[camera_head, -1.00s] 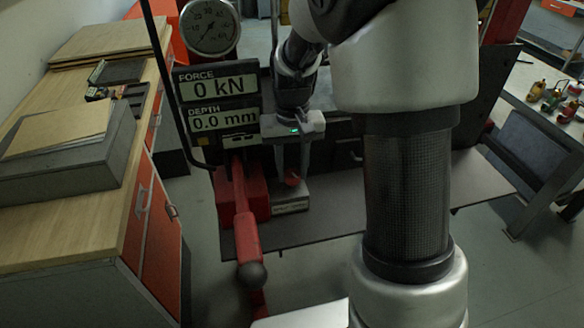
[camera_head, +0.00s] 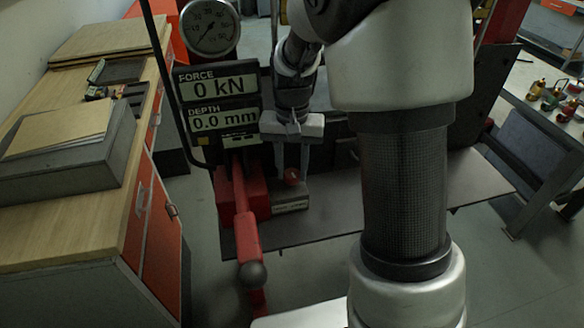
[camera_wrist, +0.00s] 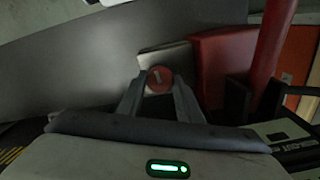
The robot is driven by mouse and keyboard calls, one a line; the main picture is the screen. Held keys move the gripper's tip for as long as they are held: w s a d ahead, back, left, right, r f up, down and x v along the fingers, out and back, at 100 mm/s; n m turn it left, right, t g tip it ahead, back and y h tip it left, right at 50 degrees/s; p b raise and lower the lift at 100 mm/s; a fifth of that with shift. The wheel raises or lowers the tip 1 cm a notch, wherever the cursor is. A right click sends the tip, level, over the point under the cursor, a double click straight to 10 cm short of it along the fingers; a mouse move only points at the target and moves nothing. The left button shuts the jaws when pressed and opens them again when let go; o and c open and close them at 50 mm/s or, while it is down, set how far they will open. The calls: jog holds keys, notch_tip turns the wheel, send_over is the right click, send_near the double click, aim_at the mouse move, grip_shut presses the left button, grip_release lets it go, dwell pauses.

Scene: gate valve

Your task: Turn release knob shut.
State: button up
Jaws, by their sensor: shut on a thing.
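The release knob (camera_wrist: 158,80) is a round red knob with a pale bar mark on its face, seen in the wrist view at the top of a pale block. It also shows in the head view (camera_head: 291,176), low beside the red pump body. My gripper (camera_wrist: 157,97) has its two fingers on either side of the knob and is shut on it. In the head view my gripper (camera_head: 292,172) reaches down to the knob from above, its fingers partly against a dark background.
A red lever (camera_head: 246,235) with a dark ball end stands left of my gripper. A display (camera_head: 219,103) reads 0 kN and 0.0 mm, below a round gauge (camera_head: 210,28). A wooden bench (camera_head: 60,235) stands at left. A table with small coloured items (camera_head: 562,105) stands at right.

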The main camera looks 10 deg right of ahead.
aim_at(292, 173)
jog(key=o, duration=1)
jog(key=shift+o, duration=0.2)
jog(key=shift+r, duration=0.15)
notch_tip(292, 173, up, 17)
